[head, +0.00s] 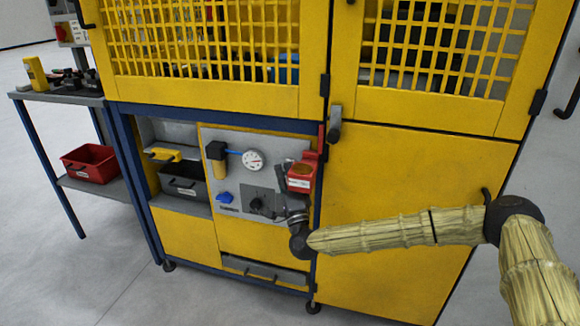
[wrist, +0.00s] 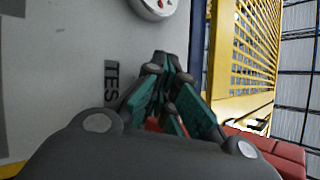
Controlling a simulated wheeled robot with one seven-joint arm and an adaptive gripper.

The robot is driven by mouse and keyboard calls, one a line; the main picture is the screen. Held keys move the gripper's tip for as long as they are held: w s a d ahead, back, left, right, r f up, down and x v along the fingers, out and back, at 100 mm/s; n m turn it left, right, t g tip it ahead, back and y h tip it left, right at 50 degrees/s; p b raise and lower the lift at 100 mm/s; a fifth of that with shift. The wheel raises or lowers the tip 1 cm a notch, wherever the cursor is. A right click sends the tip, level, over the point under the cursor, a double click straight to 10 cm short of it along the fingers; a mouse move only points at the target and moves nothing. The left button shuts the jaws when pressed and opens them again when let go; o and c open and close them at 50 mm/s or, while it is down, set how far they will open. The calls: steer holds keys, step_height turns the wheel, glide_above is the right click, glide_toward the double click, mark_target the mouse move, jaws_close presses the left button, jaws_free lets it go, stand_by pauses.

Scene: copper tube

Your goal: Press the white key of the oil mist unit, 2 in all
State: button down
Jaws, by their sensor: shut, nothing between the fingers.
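A red unit (head: 301,176) with a pale front patch sits at the right edge of the grey panel; I take it for the oil mist unit. In the wrist view, red parts (wrist: 275,150) show at the lower right behind my gripper. I cannot make out the white key in either view. My gripper (head: 297,207) is just below the red unit in the head view, in front of the panel. In the wrist view its teal-padded fingers (wrist: 163,62) are closed together and empty. I cannot tell whether they touch anything.
A door handle (head: 335,125) juts out at the upper right. A side table with a red bin (head: 90,163) stands left.

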steer(key=shift+s, duration=0.15)
steer(key=shift+s+a, duration=0.2)
steer(key=shift+s, duration=0.4)
steer(key=s, duration=0.1)
steer(key=s+a, duration=0.1)
steer(key=s, duration=0.2)
steer(key=shift+s+a, duration=0.25)
steer(key=shift+s, duration=0.15)
stand_by(0.4)
stand_by(0.4)
